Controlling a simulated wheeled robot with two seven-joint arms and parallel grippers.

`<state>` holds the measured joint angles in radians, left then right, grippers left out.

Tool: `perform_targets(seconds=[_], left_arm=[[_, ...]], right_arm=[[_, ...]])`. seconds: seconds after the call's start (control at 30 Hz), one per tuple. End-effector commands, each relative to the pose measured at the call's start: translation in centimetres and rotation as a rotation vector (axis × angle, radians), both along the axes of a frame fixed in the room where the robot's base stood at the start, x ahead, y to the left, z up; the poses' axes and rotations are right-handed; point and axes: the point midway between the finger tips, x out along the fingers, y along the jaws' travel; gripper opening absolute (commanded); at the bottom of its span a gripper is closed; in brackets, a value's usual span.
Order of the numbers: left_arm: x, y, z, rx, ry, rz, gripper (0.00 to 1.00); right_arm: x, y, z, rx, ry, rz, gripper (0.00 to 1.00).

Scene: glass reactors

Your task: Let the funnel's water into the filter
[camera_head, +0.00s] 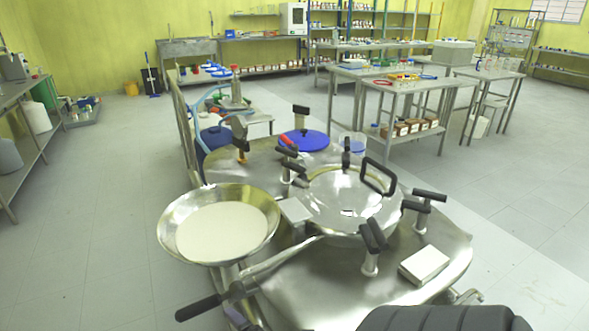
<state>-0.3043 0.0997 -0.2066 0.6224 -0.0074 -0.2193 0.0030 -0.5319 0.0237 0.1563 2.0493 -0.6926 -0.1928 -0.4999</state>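A wide shiny metal funnel or bowl (172,222) stands at the left of the steel vessel, with a flat whitish surface (222,232) inside it. I cannot tell whether that surface is water or a filter disc. The vessel (330,288) has a round domed lid (345,200) that looks closed, with black handles around it. A steel lever with a black grip (201,305) reaches from the lid's side to the lower left, below the bowl. The bowl's underside and any outlet valve are mostly hidden. Neither of my grippers is in view.
A small white-topped block (424,264) lies on the vessel's right side. Behind stand a second steel vessel top with a blue lid (305,140) and a clear beaker-like vessel (352,145). A table with rings and bottles (410,85) is at back right.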

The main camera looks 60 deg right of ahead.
Motion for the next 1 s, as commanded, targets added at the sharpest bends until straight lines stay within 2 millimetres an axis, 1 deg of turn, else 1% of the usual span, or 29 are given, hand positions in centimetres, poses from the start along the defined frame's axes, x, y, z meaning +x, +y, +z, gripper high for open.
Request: perform_targets(seconds=[0.1,0.27,0.3,0.4,0.67,0.8,1.0], left_arm=[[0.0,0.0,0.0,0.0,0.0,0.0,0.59],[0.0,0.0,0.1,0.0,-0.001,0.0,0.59],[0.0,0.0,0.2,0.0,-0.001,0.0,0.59],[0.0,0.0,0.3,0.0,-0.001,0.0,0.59],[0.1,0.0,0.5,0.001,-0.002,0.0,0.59],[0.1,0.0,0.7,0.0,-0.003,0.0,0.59],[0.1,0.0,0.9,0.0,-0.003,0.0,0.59]], right_arm=[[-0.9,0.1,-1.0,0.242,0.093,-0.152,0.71],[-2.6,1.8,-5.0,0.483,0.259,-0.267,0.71],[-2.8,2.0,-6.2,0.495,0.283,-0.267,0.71],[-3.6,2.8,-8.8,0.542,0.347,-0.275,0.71],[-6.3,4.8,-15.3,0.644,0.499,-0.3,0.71],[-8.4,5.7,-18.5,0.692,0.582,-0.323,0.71],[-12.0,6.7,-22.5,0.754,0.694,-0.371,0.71]])
